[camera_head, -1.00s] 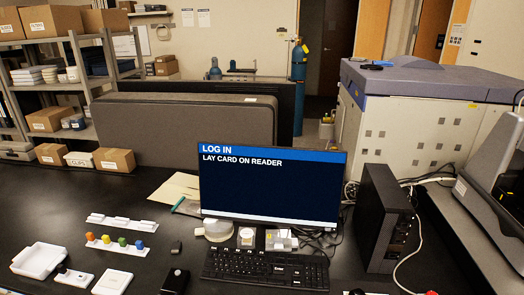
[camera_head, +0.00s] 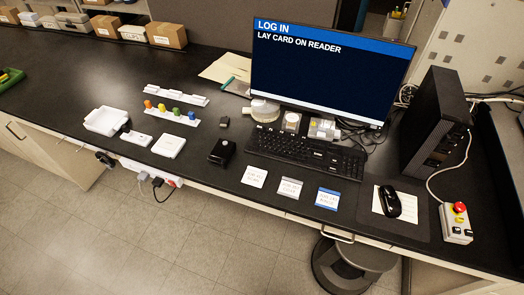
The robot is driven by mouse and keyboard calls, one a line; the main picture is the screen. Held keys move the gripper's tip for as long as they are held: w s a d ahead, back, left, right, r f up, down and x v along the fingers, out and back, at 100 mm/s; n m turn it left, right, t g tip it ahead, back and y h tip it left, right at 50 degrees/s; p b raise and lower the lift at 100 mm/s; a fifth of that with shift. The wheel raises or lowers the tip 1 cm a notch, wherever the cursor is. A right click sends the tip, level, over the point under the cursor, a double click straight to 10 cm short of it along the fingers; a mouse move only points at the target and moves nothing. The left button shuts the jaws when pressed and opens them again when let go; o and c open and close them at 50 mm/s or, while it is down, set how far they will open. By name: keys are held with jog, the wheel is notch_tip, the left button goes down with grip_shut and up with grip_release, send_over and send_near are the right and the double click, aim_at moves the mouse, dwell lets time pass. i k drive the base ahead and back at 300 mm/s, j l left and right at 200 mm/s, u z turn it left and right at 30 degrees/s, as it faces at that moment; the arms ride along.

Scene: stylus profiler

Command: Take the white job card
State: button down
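Three job cards lie flat in a row on the black bench, in front of the keyboard. The leftmost, the white job card (camera_head: 254,177), is plain white with small print that I cannot read surely. The middle card (camera_head: 289,188) has a grey band, and the right card (camera_head: 327,198) has a blue band. The cards lie apart from each other, with nothing on them. My gripper is not in view.
The monitor (camera_head: 329,67) reads "LOG IN, LAY CARD ON READER". The keyboard (camera_head: 306,153) is behind the cards, a black device (camera_head: 222,152) to their left. A mouse (camera_head: 390,201) and red-button box (camera_head: 456,222) are to the right. A stool (camera_head: 346,268) stands below the bench's front edge.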

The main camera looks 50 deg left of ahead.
aim_at(253, 176)
jog(key=u, duration=0.5)
jog(key=j+u, duration=0.1)
jog(key=u, duration=1.35)
jog(key=i+l+u, duration=0.1)
jog(key=u, duration=0.3)
jog(key=l+u, duration=0.2)
jog(key=u, duration=0.15)
jog(key=i, duration=0.05)
